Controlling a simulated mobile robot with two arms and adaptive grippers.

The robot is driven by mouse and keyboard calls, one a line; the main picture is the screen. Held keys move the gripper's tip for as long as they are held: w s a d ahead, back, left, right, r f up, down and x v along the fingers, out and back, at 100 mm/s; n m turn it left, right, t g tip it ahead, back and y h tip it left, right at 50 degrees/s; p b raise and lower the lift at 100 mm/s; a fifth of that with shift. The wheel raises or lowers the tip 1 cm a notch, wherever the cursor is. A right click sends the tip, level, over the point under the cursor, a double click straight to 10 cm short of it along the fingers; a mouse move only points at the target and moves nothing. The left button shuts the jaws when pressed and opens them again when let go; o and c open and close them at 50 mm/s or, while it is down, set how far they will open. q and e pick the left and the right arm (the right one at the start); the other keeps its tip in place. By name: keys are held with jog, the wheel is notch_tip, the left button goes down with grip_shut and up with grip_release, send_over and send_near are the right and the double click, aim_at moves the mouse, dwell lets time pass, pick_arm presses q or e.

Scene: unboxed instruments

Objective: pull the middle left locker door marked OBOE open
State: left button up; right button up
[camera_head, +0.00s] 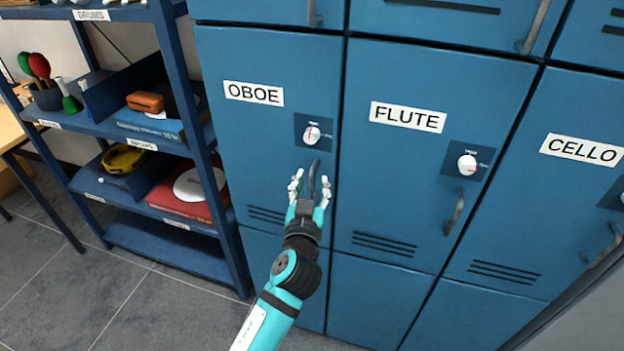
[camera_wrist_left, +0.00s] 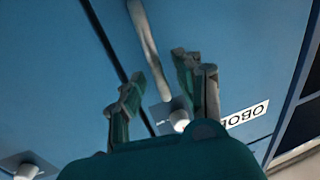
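The blue OBOE locker door (camera_head: 262,130) is shut, flush with its neighbours. Its white label (camera_head: 254,93) is near the top, and a white round knob (camera_head: 312,134) on a dark plate is at its right side. The grey vertical handle (camera_head: 314,174) is below the knob. My left gripper (camera_head: 311,188) is open in front of the handle, one finger to each side of it in the head view. In the left wrist view the handle (camera_wrist_left: 146,40) rises between and beyond the open fingertips (camera_wrist_left: 157,75); contact is not visible. My right gripper is not in view.
The FLUTE door (camera_head: 400,190) and CELLO door (camera_head: 540,200) are shut at the right. The grey tiled floor (camera_head: 130,310) is bare at the lower left.

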pick_arm(q)
jog(key=shift+w, duration=0.45)
grip_shut()
dwell(0.3)
